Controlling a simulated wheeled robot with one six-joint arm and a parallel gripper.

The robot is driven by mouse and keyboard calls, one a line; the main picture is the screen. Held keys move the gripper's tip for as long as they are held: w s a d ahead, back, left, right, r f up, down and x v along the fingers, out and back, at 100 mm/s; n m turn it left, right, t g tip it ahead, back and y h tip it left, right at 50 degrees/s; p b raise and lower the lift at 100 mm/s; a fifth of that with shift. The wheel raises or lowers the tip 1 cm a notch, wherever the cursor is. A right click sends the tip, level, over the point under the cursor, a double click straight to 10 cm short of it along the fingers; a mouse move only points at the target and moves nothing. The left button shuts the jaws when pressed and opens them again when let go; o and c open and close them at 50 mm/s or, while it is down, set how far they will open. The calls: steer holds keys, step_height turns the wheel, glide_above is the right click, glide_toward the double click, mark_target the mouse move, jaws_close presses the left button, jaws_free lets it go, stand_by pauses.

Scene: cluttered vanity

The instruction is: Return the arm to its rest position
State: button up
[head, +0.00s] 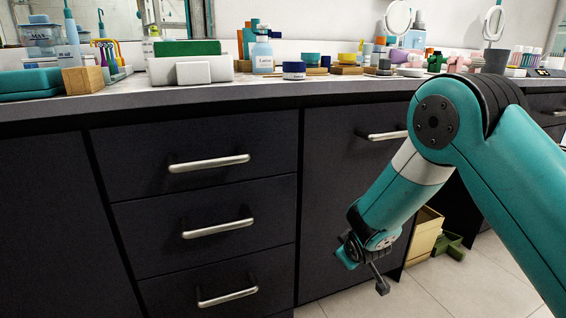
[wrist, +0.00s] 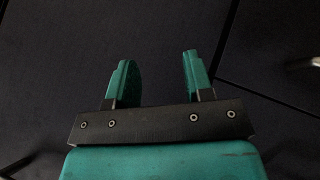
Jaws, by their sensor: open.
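My arm bends down from the right side of the head view, in front of the dark vanity. My gripper (head: 365,272) hangs low, near the lower cabinet front and the floor, apart from the counter. In the wrist view my gripper (wrist: 156,82) shows two teal fingers standing apart with nothing between them. Whether the gripper touches the cabinet cannot be told.
The counter (head: 215,97) carries many items, among them a white tissue box (head: 190,70), a lotion bottle (head: 263,58) and a wooden block (head: 83,80). Drawer handles (head: 218,229) stick out left of my arm.

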steer(key=s+d+r+m+g, duration=0.3)
steer(key=s+d+r+m, duration=0.1)
steer(key=s+d+r, duration=0.55)
steer(key=s+d+r+m+g, duration=0.1)
steer(key=s+r+m, duration=0.15)
steer(key=s, duration=0.55)
steer(key=s+d+r+m+g, duration=0.15)
steer(key=s+r, duration=0.25)
steer(key=s, duration=0.4)
steer(key=s+a+r+n+g+y+p, duration=0.1)
steer(key=s+a+r+n+y+p, duration=0.1)
steer(key=s+a+r+n, duration=0.35)
steer(key=s+a+r+n+g+y+p, duration=0.2)
steer(key=s+a+r+y, duration=0.15)
steer(key=a+r, duration=0.4)
step_height(320, 180, up, 36)
steer(key=s+a+p, duration=0.1)
steer(key=p, duration=3.7)
steer(key=shift+a+h, duration=0.3)
steer(key=shift+h, duration=0.15)
steer(key=shift+r, duration=0.1)
